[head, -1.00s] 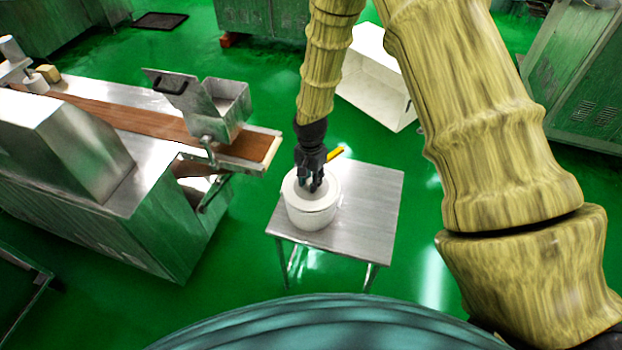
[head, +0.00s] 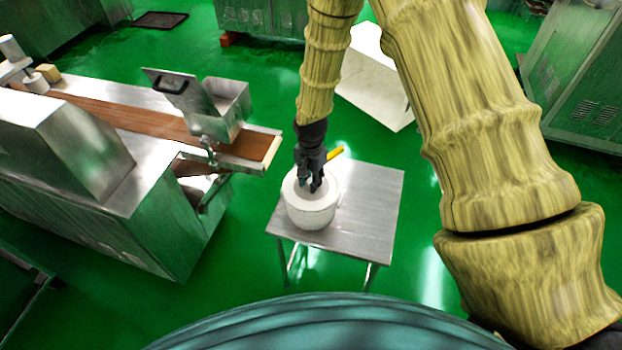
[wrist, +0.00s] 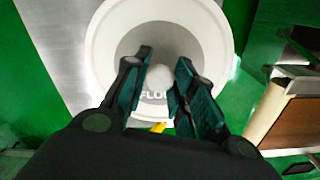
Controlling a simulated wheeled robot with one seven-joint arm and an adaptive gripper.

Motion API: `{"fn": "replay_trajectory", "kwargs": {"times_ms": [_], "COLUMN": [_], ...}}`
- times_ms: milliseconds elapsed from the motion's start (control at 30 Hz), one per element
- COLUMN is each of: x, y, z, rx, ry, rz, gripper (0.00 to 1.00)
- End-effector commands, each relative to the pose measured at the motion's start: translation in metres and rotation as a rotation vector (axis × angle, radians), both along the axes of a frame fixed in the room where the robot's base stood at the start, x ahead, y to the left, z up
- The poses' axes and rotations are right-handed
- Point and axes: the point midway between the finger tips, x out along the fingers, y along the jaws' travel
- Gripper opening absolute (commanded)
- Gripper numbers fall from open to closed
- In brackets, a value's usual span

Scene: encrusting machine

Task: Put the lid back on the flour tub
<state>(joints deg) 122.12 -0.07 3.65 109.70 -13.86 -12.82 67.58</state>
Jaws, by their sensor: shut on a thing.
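The white round flour tub (head: 312,217) stands upright near the left corner of a small steel table. The white lid (head: 291,190) shows at the tub's top, under my gripper (head: 312,187). In the wrist view the lid (wrist: 112,30) is a pale disc with a round knob (wrist: 160,74), and part of a "FLO" label shows. My gripper (wrist: 160,88) points down with a finger on each side of the knob, shut on it. The lid looks level and about centred over the tub. I cannot tell whether it is fully seated on the rim.
A yellow object (head: 335,153) lies behind the tub. The right part of the steel table (head: 375,200) is clear. The encrusting machine (head: 140,190) with its brown conveyor (head: 140,120) and steel hopper (head: 228,105) stands to the left.

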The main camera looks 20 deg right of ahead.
Motion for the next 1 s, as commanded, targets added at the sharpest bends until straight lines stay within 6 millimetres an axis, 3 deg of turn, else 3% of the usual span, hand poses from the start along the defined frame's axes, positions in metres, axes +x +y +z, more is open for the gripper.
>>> {"fn": "replay_trajectory", "kwargs": {"times_ms": [400,433,533,767,900,1000], "x": [0.0001,0.0001,0.0002,0.0001,0.0001,0.0001], "y": [-0.0001,-0.0002,-0.0001,-0.0002,-0.0002,-0.0001], "z": [-0.0002,-0.0002,-0.0001,-0.0001,-0.0002,-0.0002], "rx": [0.000,0.000,0.000,0.000,0.000,0.000], "ry": [0.000,0.000,0.000,0.000,0.000,0.000], "rz": [0.000,0.000,0.000,0.000,0.000,0.000], "gripper": [0.03,0.30,0.48,0.51,0.72,0.73]}}
